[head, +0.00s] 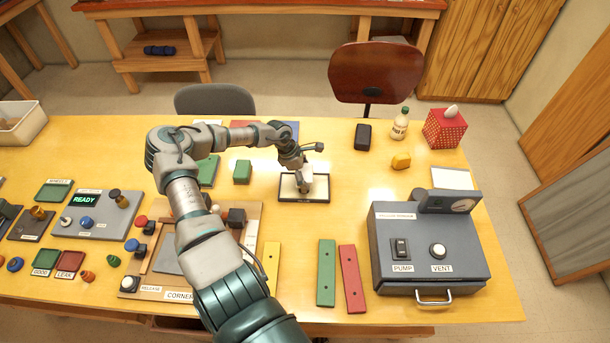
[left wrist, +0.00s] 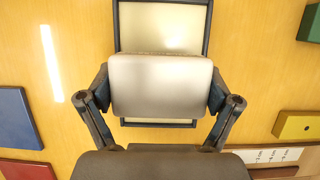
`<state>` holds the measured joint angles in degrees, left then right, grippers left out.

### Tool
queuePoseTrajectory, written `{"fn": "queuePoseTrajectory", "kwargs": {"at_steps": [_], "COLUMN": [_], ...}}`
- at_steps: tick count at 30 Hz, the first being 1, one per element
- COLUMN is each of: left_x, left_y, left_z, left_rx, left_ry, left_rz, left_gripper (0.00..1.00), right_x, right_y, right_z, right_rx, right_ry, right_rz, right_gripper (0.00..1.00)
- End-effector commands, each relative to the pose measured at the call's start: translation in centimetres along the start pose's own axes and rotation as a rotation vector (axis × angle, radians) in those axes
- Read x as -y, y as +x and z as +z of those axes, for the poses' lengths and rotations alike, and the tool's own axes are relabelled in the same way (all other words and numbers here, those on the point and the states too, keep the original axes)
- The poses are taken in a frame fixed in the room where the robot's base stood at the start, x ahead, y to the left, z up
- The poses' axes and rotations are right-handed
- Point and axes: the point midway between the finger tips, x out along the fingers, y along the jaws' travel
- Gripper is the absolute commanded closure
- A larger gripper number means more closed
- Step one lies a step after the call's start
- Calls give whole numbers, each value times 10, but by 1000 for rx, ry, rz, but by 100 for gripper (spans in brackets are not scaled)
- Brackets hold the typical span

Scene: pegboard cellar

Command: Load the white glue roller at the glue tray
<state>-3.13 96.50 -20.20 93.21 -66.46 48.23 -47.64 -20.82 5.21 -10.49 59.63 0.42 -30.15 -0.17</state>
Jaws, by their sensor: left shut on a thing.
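The glue tray (head: 288,188) is a dark-rimmed rectangle with a cream surface, flat on the table past the middle. My left gripper (head: 304,178) is above it, pointing down, shut on the white glue roller (head: 307,183). In the left wrist view, the roller (left wrist: 160,85) is a broad pale cylinder between the two fingers (left wrist: 160,105), crossing the cream area of the tray (left wrist: 163,30). The roller hides part of the tray. I cannot tell whether it touches the glue surface. My right gripper is not in view.
A grey vacuum chamber box (head: 432,250) stands at the right front. Green (head: 326,272) and red (head: 352,278) bars lie in front of the tray. A dark block (head: 362,137), a bottle (head: 399,124) and a tissue box (head: 446,128) stand behind right. Table right of the tray is clear.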

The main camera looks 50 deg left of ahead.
Motion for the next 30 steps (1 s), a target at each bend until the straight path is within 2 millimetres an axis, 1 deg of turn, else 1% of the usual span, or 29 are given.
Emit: {"fn": "queuePoseTrajectory", "kwargs": {"at_steps": [20,30], "left_x": [0,0], "left_y": [7,7], "left_z": [-3,-3], "left_rx": [1,1], "left_ry": [0,0], "left_rz": [1,1], "left_gripper": [39,39], "right_x": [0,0], "right_y": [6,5], "right_z": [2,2], "right_rx": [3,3], "right_ry": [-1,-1], "right_rz": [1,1], "right_gripper": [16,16]}}
